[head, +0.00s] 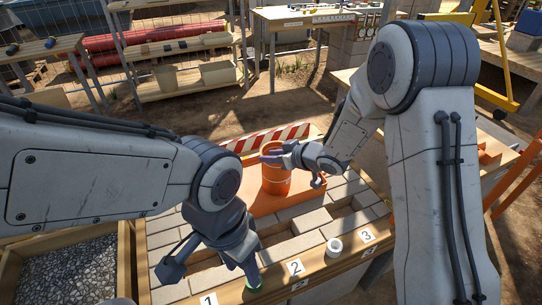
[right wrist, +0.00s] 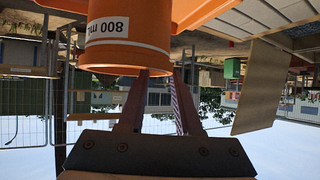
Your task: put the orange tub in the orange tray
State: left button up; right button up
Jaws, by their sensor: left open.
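In the right wrist view the tub (right wrist: 125,48) looks upside down and carries an 800 mL label. My right gripper (head: 273,156) is at its rim; the fingers (right wrist: 160,76) stand only partly apart and look shut on the tub wall. I cannot tell whether the tub's base touches the tray. My left gripper (head: 212,275) is open and empty, low over the paving blocks near the front edge.
A gravel box (head: 60,268) is at left. A red-and-white barrier (head: 268,137) lies behind.

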jog(key=shift+r, duration=0.1)
jog(key=s+d+r+h+p, duration=0.2)
jog(key=s+d+r, duration=0.5)
jog(key=s+a+g+h, duration=0.1)
jog(key=s+g, duration=0.3)
jog(key=s, duration=1)
jog(key=s+a+r+m+g+h, duration=0.1)
jog(key=s+g+h, duration=0.3)
jog(key=s, duration=1)
jog(key=shift+a+r, duration=0.15)
jog(key=shift+a, duration=0.15)
